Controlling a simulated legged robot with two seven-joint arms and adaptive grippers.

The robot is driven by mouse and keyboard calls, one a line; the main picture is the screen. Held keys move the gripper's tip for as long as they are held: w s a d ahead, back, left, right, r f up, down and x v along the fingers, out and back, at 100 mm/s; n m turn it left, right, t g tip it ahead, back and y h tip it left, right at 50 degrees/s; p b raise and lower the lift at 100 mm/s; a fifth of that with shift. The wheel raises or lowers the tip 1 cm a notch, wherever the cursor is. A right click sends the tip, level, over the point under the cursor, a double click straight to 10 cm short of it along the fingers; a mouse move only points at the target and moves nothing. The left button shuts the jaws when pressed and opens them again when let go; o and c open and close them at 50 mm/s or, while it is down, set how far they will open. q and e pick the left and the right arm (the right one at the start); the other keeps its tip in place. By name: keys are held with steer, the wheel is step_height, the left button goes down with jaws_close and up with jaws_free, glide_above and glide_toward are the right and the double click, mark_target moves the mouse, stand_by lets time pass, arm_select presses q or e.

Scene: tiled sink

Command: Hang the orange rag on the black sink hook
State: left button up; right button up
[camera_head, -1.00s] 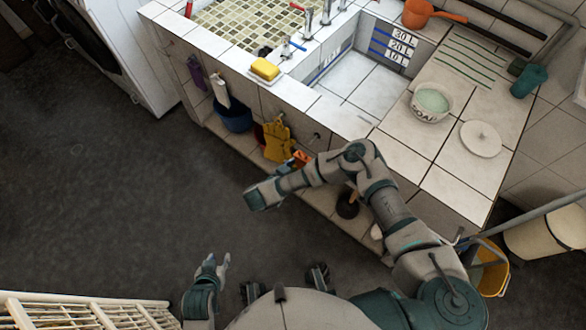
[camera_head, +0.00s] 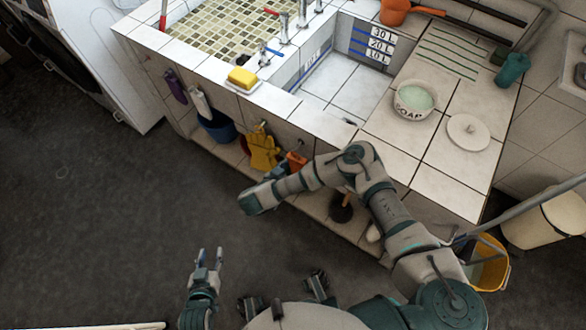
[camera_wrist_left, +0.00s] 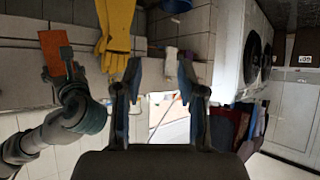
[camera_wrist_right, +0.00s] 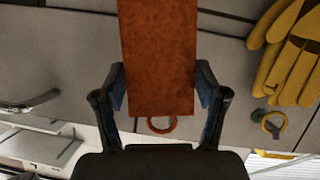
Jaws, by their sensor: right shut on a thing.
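The orange rag (camera_head: 296,162) is in my right gripper (camera_head: 282,170), close to the sink's front. In the right wrist view the rag (camera_wrist_right: 158,58) is a flat strip between the fingers, with its loop (camera_wrist_right: 161,124) at the lower end. The left wrist view also shows the rag (camera_wrist_left: 54,50). A dark metallic hook-like piece (camera_wrist_right: 28,106) is on the panel at left in the right wrist view, apart from the loop; I cannot tell its exact shape. My left gripper (camera_head: 210,257) is open and empty, low over the floor and away from the sink.
A yellow glove (camera_head: 264,150) hangs on the sink front beside the rag. A blue basin (camera_head: 217,127) and a plunger (camera_head: 341,208) are below. A yellow sponge (camera_head: 242,77) and a soap bowl (camera_head: 414,100) are on top. A yellow bucket (camera_head: 488,265) stands at right.

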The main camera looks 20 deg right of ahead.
steer(key=shift+w+a+r+h+b, duration=0.1)
steer(key=shift+w+a+h+b, duration=0.1)
steer(key=shift+a, duration=0.35)
steer(key=shift+w+a+r+h+b, duration=0.1)
steer(key=shift+w+a+b, duration=0.1)
steer(key=shift+a, duration=0.3)
steer(key=d, duration=0.3)
steer(key=shift+w+f+b, duration=0.2)
steer(key=shift+f+b, duration=0.1)
steer(key=shift+b, duration=0.05)
steer(key=shift+w+d+f, duration=0.1)
steer(key=shift+w+d, duration=0.05)
steer(key=shift+d, duration=0.1)
steer(key=shift+w+d+f, duration=0.1)
steer(key=shift+w, duration=0.05)
steer(key=shift+w+a, duration=0.1)
steer(key=shift+a, duration=0.3)
steer(key=shift+a+f, duration=0.15)
steer(key=shift+a, duration=0.1)
steer(key=shift+d+f, duration=0.2)
steer(key=shift+d, duration=0.35)
arm_select(q)
steer(key=w+r+t, duration=0.1)
steer(key=r, duration=0.1)
steer(key=w+r+t+h, duration=0.1)
steer(key=w+t, duration=0.1)
steer(key=shift+w+r+t, duration=0.15)
steer(key=shift+r+t, duration=0.15)
steer(key=shift+r, duration=0.05)
